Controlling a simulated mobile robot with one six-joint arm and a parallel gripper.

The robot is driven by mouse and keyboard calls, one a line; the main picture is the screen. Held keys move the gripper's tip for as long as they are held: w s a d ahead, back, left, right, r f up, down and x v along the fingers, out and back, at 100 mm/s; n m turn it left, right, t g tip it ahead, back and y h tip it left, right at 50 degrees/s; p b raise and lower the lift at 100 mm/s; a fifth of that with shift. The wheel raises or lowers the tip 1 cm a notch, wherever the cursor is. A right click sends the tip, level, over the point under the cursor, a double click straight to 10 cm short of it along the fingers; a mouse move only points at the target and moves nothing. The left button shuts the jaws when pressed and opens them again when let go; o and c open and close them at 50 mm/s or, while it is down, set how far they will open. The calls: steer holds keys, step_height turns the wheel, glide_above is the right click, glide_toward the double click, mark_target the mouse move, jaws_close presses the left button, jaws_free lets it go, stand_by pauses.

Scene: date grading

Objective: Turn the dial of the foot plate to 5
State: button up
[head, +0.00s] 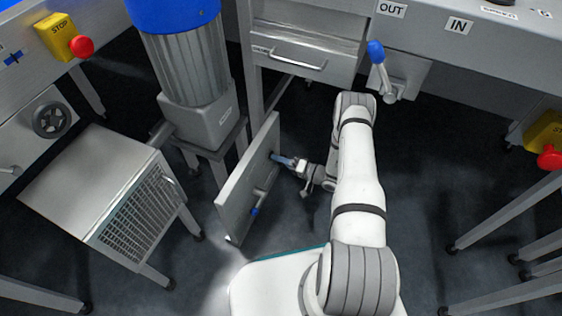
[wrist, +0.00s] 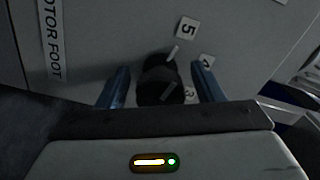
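The foot plate (head: 236,190) stands upright as a grey panel, left of my arm in the head view. In the wrist view its bare face (wrist: 110,30) fills the top, with a label partly reading "OTOR FOOT". The black round dial (wrist: 152,72) sits between my fingers. A 5 label (wrist: 187,27) is above and right of it, with a pale mark towards it; a 4 label (wrist: 205,62) is partly behind the right finger. A grey line crosses the dial; its exact setting is unclear. My gripper (wrist: 163,85) is open around the dial, with gaps visible both sides.
A blue-tipped handle (head: 255,211) is lower on the plate. A motor (head: 190,70) on a stand is behind it, a grey box (head: 95,180) with a grille at left. A drawer (head: 305,55) and a blue-knobbed lever (head: 377,55) are at the back.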

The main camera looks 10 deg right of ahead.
steer(key=shift+d, duration=0.15)
steer(key=shift+s+d+r, duration=0.1)
steer(key=shift+d, duration=0.1)
steer(key=p+v, duration=0.2)
steer(key=v, duration=0.5)
steer(key=shift+s, duration=0.1)
